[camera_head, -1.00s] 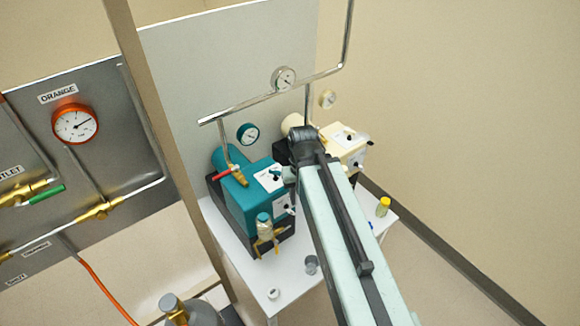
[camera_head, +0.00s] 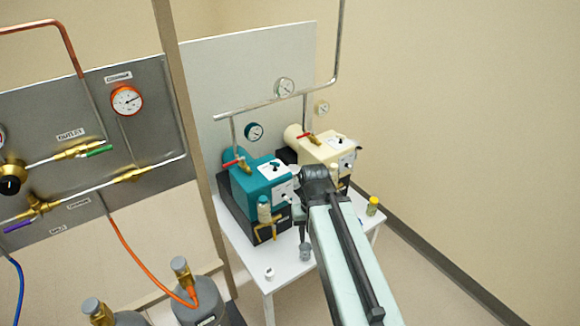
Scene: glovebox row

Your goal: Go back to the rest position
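My pale green arm (camera_head: 350,265) reaches in from the bottom right, and its dark far joint (camera_head: 317,182) overlaps the pump table in the picture. My gripper's fingers do not show clearly beyond that joint, so I cannot tell whether they are open or shut, or whether they hold anything. No held object is visible.
A teal pump (camera_head: 258,188) and a cream pump (camera_head: 325,155) stand on a white table (camera_head: 245,262). A small yellow-capped vial (camera_head: 372,206) and a grey cup (camera_head: 305,251) are there too. Gas cylinders (camera_head: 198,302) stand at lower left, below a gauge panel (camera_head: 125,195). Floor at right is clear.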

